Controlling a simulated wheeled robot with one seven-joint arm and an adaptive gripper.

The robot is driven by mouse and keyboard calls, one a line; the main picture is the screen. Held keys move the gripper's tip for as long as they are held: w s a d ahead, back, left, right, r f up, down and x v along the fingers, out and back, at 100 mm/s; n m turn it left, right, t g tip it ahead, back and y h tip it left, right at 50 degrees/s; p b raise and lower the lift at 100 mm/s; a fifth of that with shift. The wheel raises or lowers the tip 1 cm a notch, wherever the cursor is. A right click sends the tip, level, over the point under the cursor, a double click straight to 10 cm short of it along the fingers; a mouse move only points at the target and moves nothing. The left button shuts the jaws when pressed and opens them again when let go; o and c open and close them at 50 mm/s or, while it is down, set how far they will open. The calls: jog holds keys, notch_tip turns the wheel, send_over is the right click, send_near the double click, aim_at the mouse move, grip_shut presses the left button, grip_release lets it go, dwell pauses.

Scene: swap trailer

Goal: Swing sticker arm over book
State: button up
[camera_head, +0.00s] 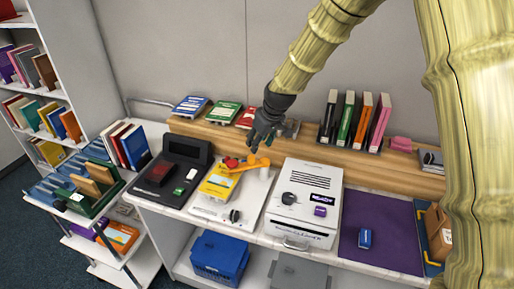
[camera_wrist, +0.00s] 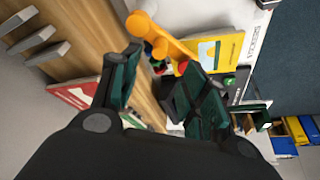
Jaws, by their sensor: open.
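The orange sticker arm (camera_head: 247,164) sits on a white machine (camera_head: 207,210) on the counter, with red parts near its left end. A yellow book (camera_head: 217,184) lies on the same machine, left of and in front of the arm. The arm's left end reaches the book's back edge; I cannot tell whether it overlaps the cover. In the wrist view the orange arm (camera_wrist: 165,40) runs beside the yellow book (camera_wrist: 228,48). My gripper (camera_head: 262,142) is open and empty, just above and behind the arm. It also shows in the wrist view (camera_wrist: 163,62), its fingers apart.
A black device (camera_head: 172,173) stands left of the machine and a white boxy device (camera_head: 303,205) stands right. A wooden shelf (camera_head: 310,155) behind holds flat books and several upright books (camera_head: 355,120). A purple mat (camera_head: 380,240) lies at right.

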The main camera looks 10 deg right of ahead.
jog(key=shift+v, duration=0.9)
